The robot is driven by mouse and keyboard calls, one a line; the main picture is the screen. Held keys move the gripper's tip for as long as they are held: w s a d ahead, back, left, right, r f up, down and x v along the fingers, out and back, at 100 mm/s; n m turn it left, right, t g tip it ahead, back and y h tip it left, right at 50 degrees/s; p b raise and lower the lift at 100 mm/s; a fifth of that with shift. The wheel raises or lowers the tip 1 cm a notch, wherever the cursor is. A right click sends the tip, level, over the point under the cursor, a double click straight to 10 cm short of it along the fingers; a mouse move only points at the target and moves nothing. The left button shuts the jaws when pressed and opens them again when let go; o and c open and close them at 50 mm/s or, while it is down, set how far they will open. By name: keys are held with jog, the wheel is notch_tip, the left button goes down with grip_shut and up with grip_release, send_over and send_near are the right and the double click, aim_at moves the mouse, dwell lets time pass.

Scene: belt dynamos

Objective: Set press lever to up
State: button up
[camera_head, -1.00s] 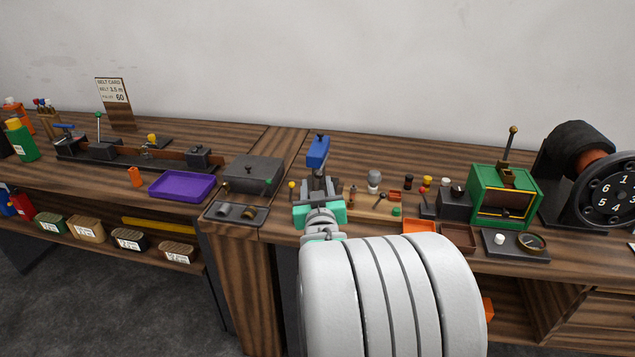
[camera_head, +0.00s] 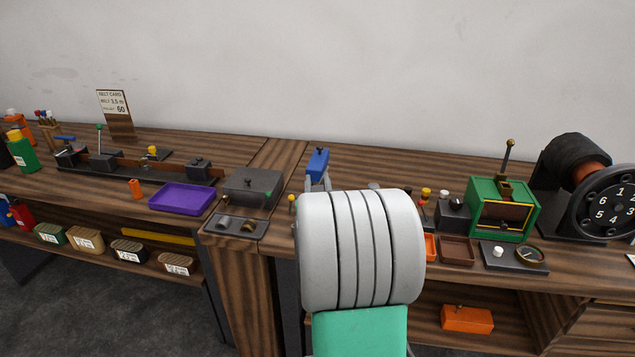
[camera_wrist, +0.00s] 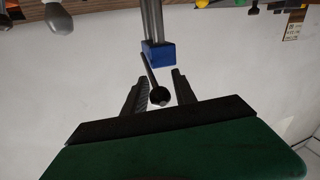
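The press has a blue head (camera_head: 318,162) at the back of the bench, just above my arm, with a small black knob on top. In the wrist view its blue block (camera_wrist: 159,54) sits on pale metal columns, and a thin dark lever (camera_wrist: 150,76) runs from beside it to a round black knob (camera_wrist: 159,95). My gripper (camera_wrist: 159,78) is open, with the lever's knob between its two dark fingers. A gap shows on each side of the knob; I cannot tell if anything touches. My arm hides the gripper and the press's lower part in the head view.
Right of my arm stand a green box machine (camera_head: 503,208) with an upright lever and a black dynamo wheel (camera_head: 607,200). Left are a grey box (camera_head: 253,187) and a purple tray (camera_head: 181,198). Small trays (camera_head: 457,250) and tools crowd the bench near my arm.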

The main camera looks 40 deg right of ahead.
jog(key=c, duration=0.6)
grip_shut()
jog(key=shift+a, duration=0.1)
dwell(0.4)
